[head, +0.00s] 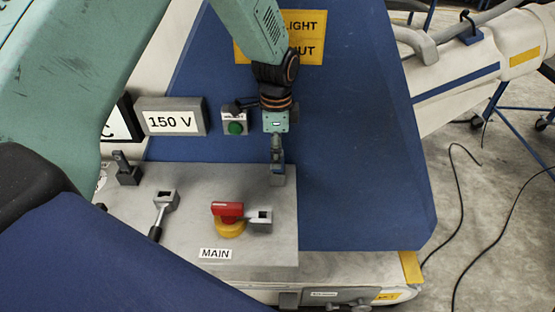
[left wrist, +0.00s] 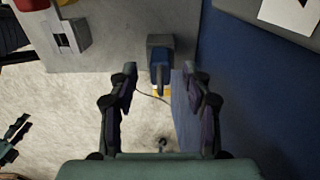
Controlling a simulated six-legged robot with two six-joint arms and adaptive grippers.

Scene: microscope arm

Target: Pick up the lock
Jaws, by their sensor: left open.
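A small block with a grey top and blue body, which looks like the lock (left wrist: 159,76), shows in the left wrist view between and beyond my left fingers. In the head view, a small grey and blue piece (head: 278,181) stands at the right edge of the grey panel, just below my left gripper (head: 277,158). The left gripper (left wrist: 160,82) is open, pointing down, with one finger on each side of the lock in the wrist view. I cannot tell whether the fingers touch it. In the head view the fingers partly hide it.
The grey panel (head: 185,245) carries a red knob on a yellow base (head: 229,222), a lever with a black handle (head: 160,215) and a dark bracket (head: 126,172). A green button box (head: 235,124) and a 150 V sign (head: 172,119) stand behind. A blue panel (head: 370,190) lies right.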

